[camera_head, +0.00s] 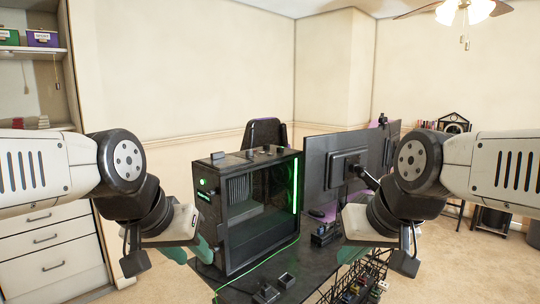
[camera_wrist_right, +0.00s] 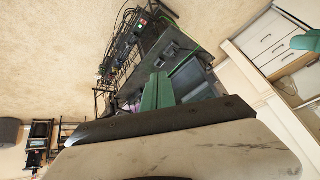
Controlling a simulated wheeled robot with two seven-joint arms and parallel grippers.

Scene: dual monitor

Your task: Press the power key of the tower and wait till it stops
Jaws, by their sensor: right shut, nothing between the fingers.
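The black tower (camera_head: 240,226) stands upright on the dark desk, with a glass side panel. A round green light (camera_head: 202,182), which looks like its power key, glows high on its front. A green strip (camera_head: 295,186) is lit along its far edge. My left gripper (camera_head: 192,252) is low at the tower's left, below the key. Its teal fingers appear apart, with nothing seen between them. My right gripper (camera_head: 352,253) is right of the tower by the desk, partly hidden by its wrist. Its green fingers (camera_wrist_right: 157,92) are together and empty in the right wrist view.
Two monitors (camera_head: 335,170) stand right of the tower. A dark chair (camera_head: 264,133) is behind it. Small dark boxes (camera_head: 287,280) and a green cable lie on the desk front. A wire rack (camera_head: 355,280) is beside the desk. White drawers (camera_head: 50,240) stand at the left.

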